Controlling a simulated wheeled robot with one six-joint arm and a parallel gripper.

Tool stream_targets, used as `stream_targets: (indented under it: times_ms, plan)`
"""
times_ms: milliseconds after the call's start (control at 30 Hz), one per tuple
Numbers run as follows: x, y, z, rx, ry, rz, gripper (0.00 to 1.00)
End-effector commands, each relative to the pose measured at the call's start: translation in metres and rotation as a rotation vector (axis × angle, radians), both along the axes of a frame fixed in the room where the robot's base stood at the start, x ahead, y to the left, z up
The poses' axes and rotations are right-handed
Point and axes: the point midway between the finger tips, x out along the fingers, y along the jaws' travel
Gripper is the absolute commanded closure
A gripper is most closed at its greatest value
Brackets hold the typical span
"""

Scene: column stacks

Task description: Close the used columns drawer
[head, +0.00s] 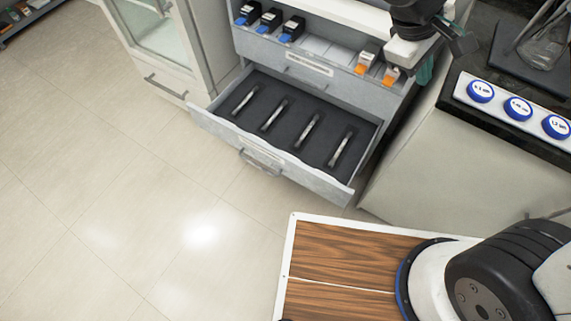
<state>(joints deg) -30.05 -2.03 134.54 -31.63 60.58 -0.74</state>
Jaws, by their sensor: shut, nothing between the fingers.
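A grey drawer (318,179) is pulled out from the cabinet at the top centre, low down. Several slim metal columns (307,131) lie in its dark foam insert. Its handle (262,161) is on the front face, with a label just above that is too small to read. My gripper (458,40) is at the top right, beside the upper part of the cabinet, above and to the right of the drawer and well apart from its handle. It is shut and holds nothing.
Above the drawer, a compartmented tray holds blue-ended (270,20) and orange-ended (366,57) blocks. A glass-doored cabinet (150,35) stands to the left. The floor before the drawer is clear.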

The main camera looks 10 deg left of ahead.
Motion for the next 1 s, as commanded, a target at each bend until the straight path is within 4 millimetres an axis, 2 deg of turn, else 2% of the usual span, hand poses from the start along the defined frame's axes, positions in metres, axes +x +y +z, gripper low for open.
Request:
stream_targets:
  times_ms: [33, 133, 300, 467, 600, 700, 800, 900, 1000]
  plan:
    - [0.01, 0.021, -0.019, -0.049, 0.024, 0.096, 1.0]
    - [0.025, 0.06, -0.052, -0.133, 0.051, 0.281, 1.0]
    - [0.034, 0.133, -0.12, -0.267, 0.095, 0.608, 1.0]
    - [0.017, 0.201, -0.197, -0.384, 0.142, 0.927, 1.0]
    - [-0.016, 0.249, -0.271, -0.478, 0.188, 1.205, 1.0]
    - [-0.043, 0.272, -0.319, -0.534, 0.22, 1.377, 1.0]
    - [-0.067, 0.285, -0.357, -0.577, 0.248, 1.513, 1.0]
    - [-0.084, 0.291, -0.383, -0.605, 0.267, 1.602, 1.0]
    - [-0.093, 0.293, -0.397, -0.62, 0.278, 1.651, 1.0]
